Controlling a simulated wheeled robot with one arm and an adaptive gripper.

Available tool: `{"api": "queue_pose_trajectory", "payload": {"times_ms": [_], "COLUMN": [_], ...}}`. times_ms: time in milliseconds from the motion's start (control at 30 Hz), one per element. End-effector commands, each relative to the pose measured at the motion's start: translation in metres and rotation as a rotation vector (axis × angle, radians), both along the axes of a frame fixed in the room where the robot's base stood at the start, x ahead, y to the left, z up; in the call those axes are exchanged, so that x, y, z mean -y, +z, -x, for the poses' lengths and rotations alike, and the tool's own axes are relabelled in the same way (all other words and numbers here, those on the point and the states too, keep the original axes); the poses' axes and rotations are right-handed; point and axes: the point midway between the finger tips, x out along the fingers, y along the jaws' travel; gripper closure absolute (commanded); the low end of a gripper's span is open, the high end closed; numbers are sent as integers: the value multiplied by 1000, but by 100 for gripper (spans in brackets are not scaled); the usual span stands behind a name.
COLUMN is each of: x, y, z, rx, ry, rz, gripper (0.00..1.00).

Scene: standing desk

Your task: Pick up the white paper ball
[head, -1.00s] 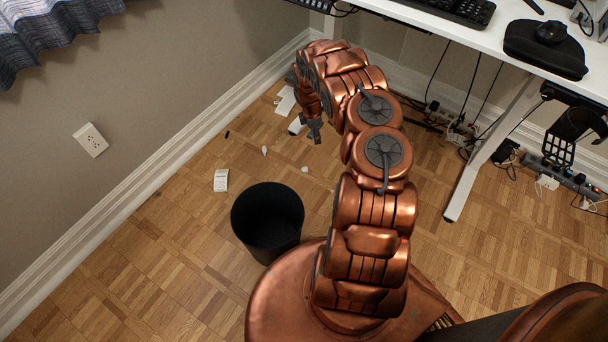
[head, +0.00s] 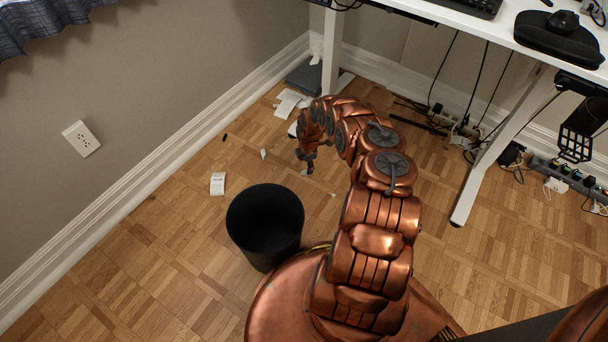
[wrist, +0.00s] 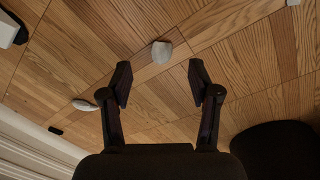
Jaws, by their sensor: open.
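A small white paper ball (wrist: 162,51) lies on the parquet floor. In the wrist view it sits just beyond the fingertips, centred in the gap and touching neither finger. My gripper (wrist: 158,80) is open and empty, pointing down at the floor.
A black bin (head: 265,222) stands close by, open at the top. The desk leg (head: 490,165) and cables are to the right; the baseboard (head: 130,190) runs left.

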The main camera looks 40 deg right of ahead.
Motion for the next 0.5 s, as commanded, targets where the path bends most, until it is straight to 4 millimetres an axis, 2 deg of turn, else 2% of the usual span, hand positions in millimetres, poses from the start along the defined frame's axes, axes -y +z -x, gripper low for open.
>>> {"api": "queue_pose_trajectory", "payload": {"times_ms": [300,500], "x": [-3,-2], "y": [-38,-51], "z": [-3,-4], "rx": [0,-1], "ry": [-1,-2], "rz": [-2,0], "gripper": [38,38]}}
